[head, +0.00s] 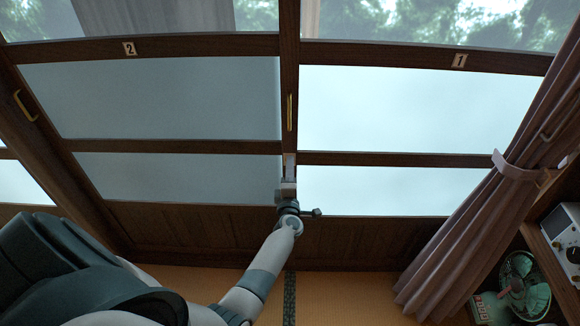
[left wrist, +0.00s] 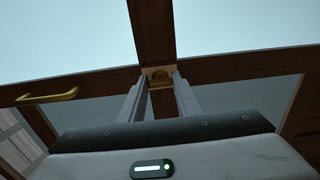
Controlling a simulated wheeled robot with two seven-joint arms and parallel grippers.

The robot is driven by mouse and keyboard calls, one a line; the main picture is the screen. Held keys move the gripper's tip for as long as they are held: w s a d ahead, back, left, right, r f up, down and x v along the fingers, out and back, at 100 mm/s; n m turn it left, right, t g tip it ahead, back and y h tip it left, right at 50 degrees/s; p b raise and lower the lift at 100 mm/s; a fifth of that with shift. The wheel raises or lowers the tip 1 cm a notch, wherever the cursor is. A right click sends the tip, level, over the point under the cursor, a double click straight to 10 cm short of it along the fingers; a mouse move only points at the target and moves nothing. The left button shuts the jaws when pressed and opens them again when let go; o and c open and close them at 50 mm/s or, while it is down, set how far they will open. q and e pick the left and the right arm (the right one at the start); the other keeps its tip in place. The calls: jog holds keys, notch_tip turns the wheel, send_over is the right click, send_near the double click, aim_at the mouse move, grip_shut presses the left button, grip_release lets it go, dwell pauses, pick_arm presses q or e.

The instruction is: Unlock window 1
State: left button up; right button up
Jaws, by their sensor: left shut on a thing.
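Window 1 (head: 400,110) is the right sliding panel, with a dark wood frame and a plate marked 1 (head: 459,61). It looks closed against the middle post. My left gripper (head: 289,164) reaches up to this post, below a narrow brass strip (head: 290,112). In the left wrist view its two fingers stand on either side of a small brass lock piece (left wrist: 160,78) on the wood, and the gripper is shut on it. The lock is hidden by the gripper in the head view. My right gripper is not in view.
Window 2 (head: 170,100) is on the left, with a brass handle (head: 25,106) at its left edge. A tied curtain (head: 480,210) hangs at the right. A green fan (head: 524,285) and a white device (head: 563,238) stand on shelves at the lower right. Tatami floor (head: 340,295) lies below.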

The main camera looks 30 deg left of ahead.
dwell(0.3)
pick_arm(q)
jog(key=o, duration=1)
jog(key=shift+o, duration=0.2)
jog(key=shift+s+d, duration=0.1)
jog(key=p+v, duration=0.3)
jog(key=v, duration=1.4)
jog(key=shift+d+p, duration=0.2)
jog(key=shift+p, duration=0.2)
jog(key=shift+f, duration=0.15)
